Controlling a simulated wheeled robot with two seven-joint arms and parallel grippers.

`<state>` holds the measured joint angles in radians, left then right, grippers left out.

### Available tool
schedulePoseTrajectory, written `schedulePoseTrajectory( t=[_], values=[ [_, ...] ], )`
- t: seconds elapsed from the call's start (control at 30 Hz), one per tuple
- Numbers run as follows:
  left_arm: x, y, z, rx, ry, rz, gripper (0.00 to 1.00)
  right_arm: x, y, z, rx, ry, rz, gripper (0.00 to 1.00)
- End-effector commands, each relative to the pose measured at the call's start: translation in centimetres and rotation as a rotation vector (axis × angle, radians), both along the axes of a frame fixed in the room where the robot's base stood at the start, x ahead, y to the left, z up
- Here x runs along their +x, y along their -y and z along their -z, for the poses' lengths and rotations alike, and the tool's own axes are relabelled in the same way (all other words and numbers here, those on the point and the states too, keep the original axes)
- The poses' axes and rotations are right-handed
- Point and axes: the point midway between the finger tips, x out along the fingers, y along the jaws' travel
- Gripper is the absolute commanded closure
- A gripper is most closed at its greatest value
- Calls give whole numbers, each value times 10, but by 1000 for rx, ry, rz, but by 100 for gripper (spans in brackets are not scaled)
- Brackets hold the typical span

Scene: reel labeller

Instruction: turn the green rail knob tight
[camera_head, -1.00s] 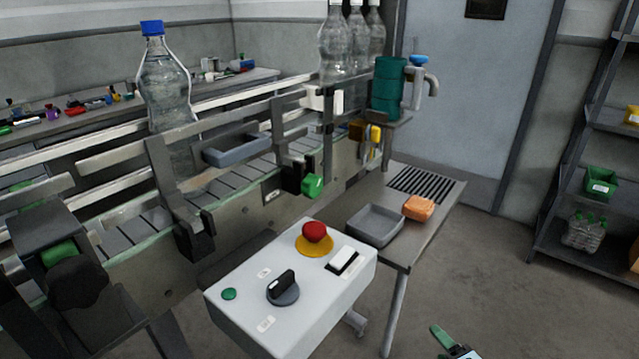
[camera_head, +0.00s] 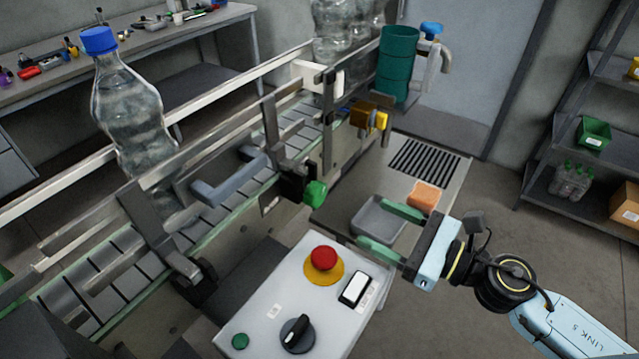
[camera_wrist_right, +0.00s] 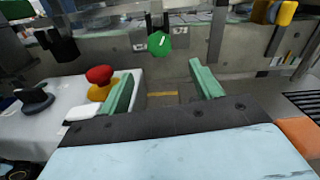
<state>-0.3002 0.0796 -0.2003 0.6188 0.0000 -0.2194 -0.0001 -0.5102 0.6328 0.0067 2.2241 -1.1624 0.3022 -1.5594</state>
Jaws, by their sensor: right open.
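The green rail knob (camera_head: 315,194) sits on a black clamp block on the near side of the conveyor's guide rail. It also shows in the right wrist view (camera_wrist_right: 159,43), ahead of the fingers and between them, with a gap. My right gripper (camera_head: 382,228) is open and empty, with green fingers pointing left toward the conveyor. It is to the right of the knob and apart from it, over the grey tray's area. The fingers also show in the right wrist view (camera_wrist_right: 163,85). My left gripper is not in view.
A control box (camera_head: 300,300) with a red emergency button (camera_head: 323,258) stands close below the knob. A grey tray (camera_head: 366,232) and an orange sponge (camera_head: 425,195) lie on the side table. A bottle (camera_head: 130,115) stands on the conveyor at left.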

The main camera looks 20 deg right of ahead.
Motion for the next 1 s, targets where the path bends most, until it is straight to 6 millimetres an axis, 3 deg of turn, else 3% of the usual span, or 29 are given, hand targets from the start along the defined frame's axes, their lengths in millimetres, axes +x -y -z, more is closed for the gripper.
schedulePoseTrajectory(
  t=[0.6,1.0],
  values=[
    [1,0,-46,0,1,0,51,78,-61,-5,0,2,0,36],
    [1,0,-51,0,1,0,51,96,-75,-1,1,-1,0,36]
  ],
)
